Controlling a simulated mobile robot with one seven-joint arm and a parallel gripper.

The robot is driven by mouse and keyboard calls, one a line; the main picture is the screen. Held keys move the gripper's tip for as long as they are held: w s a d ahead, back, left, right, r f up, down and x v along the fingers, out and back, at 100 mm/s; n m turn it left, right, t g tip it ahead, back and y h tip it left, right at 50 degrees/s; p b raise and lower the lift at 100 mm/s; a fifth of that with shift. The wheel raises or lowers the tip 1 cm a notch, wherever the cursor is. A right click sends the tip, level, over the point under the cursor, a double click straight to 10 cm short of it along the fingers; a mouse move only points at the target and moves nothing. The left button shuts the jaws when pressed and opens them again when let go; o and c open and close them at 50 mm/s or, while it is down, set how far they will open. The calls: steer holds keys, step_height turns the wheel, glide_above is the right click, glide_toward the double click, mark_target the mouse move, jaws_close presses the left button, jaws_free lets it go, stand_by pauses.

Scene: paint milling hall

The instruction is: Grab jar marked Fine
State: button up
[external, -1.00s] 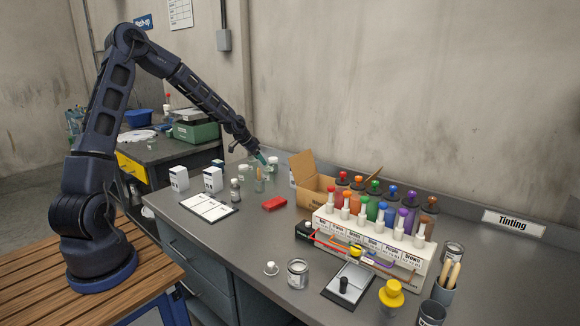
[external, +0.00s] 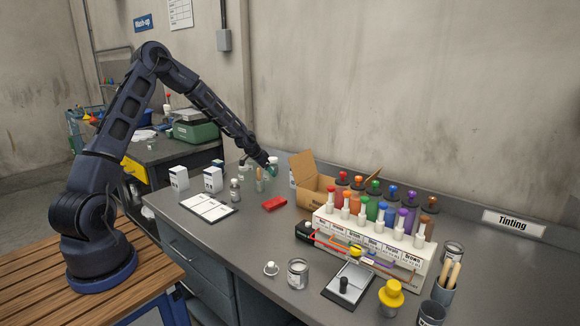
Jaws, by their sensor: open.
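Several small jars and bottles stand at the back left of the bench. One is a pale jar (external: 243,173), one a slim bottle with a brownish content (external: 260,184), and one a grey bottle with a dark cap (external: 235,192). Their labels are too small to read, so I cannot tell which is marked Fine. My gripper (external: 272,163), with teal fingertips, is open. It is at the rearmost jar of this group and largely hides it. I cannot tell whether the fingers touch that jar.
An open cardboard box (external: 317,192) stands just right of my gripper. A rack of colour bottles (external: 372,241) fills the right. Bare bench (external: 235,245) lies in front.

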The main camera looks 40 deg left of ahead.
steer(key=x, duration=0.2)
steer(key=shift+w+f, duration=0.15)
steer(key=shift+f, duration=0.05)
steer(key=c, duration=1)
steer(key=shift+c, duration=0.2)
